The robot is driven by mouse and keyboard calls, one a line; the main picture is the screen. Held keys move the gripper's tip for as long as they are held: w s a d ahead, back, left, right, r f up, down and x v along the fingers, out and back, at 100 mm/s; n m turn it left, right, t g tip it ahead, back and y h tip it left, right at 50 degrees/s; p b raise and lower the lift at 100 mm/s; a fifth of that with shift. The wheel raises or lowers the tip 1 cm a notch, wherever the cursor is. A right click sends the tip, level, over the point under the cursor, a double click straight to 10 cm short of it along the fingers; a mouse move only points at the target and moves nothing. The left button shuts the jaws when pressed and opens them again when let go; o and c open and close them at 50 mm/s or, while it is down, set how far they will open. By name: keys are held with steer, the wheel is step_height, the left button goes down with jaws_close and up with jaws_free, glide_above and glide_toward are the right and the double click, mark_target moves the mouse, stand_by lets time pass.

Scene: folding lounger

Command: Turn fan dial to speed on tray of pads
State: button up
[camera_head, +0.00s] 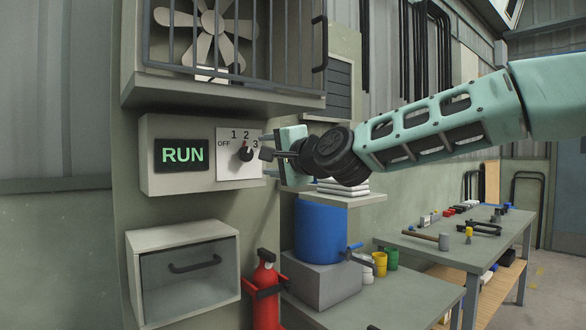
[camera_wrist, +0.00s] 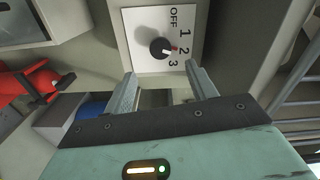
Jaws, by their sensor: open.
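The fan dial is a dark round knob (camera_head: 245,153) on a white plate (camera_head: 227,172) marked OFF, 1, 2 and 3. In the wrist view the knob (camera_wrist: 160,47) has a red mark pointing toward 2. The green display (camera_head: 182,155) beside it reads RUN. My gripper (camera_head: 268,160) is open in front of the plate. In the wrist view its two fingers (camera_wrist: 160,75) are spread, with the knob seen beyond the gap between them; I see no contact. A stack of white pads (camera_head: 343,188) sits on a shelf behind my wrist, partly hidden; I cannot read any number there.
A caged fan (camera_head: 205,35) is above the panel. A clear-fronted box (camera_head: 188,272) and a red extinguisher (camera_head: 265,290) are below. A blue drum (camera_head: 320,232) stands right of them. A workbench (camera_head: 460,250) with tools is farther right.

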steer(key=b+v, duration=0.2)
steer(key=v, duration=0.6)
stand_by(0.7)
steer(key=s+a+f+n+g+h, duration=0.1)
steer(key=s+f+n+g, duration=0.2)
steer(key=s+f, duration=0.35)
steer(key=s+a+f+n+g+h+p, duration=0.1)
steer(key=s+a+f+n+g, duration=0.15)
steer(key=f, duration=0.65)
steer(key=s+f+n+g+h, duration=0.2)
steer(key=s+f+n+g, duration=0.15)
steer(key=s+f, duration=0.3)
steer(key=s+d+f+n+g+h, duration=0.1)
steer(key=s+d+f+n+g, duration=0.1)
steer(key=s+d+f, duration=0.2)
steer(key=s+d+f+n+g+h+p, duration=0.1)
steer(key=s+d+f+n+g+h, duration=0.1)
steer(key=s, duration=0.7)
steer(key=s+d+f+n+g+h, duration=0.2)
steer(key=s+d+f+n, duration=0.1)
steer(key=s+d+f, duration=0.2)
steer(key=shift+s+d+f+n, duration=0.4)
steer(key=shift+s+d, duration=0.6)
steer(key=shift+s, duration=0.05)
